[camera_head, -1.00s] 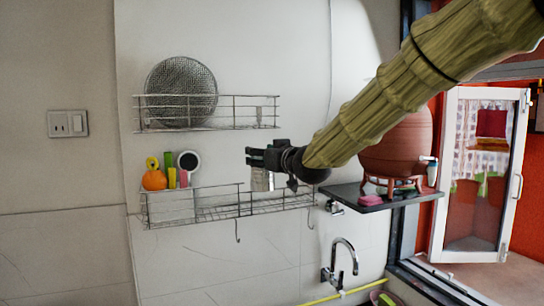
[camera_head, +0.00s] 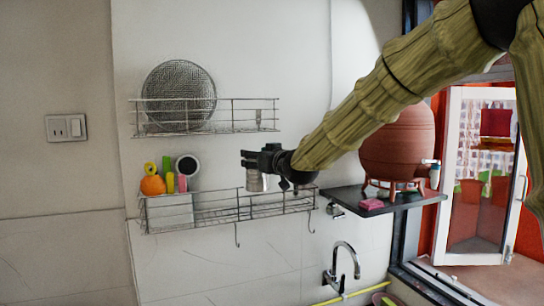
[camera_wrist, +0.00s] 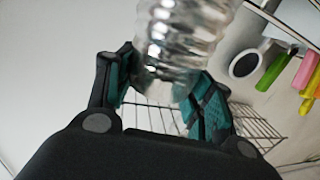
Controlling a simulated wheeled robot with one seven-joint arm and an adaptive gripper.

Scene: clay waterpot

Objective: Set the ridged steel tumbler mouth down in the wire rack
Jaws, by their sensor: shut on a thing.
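The ridged steel tumbler (camera_wrist: 178,38) is between the fingers of my gripper (camera_wrist: 165,90) in the wrist view, large and shiny, partly out of frame at the top. In the head view the tumbler (camera_head: 256,181) hangs below my gripper (camera_head: 262,160), which is shut on it. Which end is the mouth cannot be told. The lower wire rack (camera_head: 240,210) is on the wall. The tumbler is at or just above the rack's right half; whether it touches the wires is unclear. The rack also shows below the fingers in the wrist view (camera_wrist: 150,117).
The lower rack's left end holds an orange ball-like item (camera_head: 152,185), yellow and green items and a round-headed dark item (camera_head: 186,166). An upper rack (camera_head: 235,115) holds a round mesh sieve (camera_head: 178,95). A clay pot (camera_head: 398,145) stands on a shelf at right, above a tap (camera_head: 345,262).

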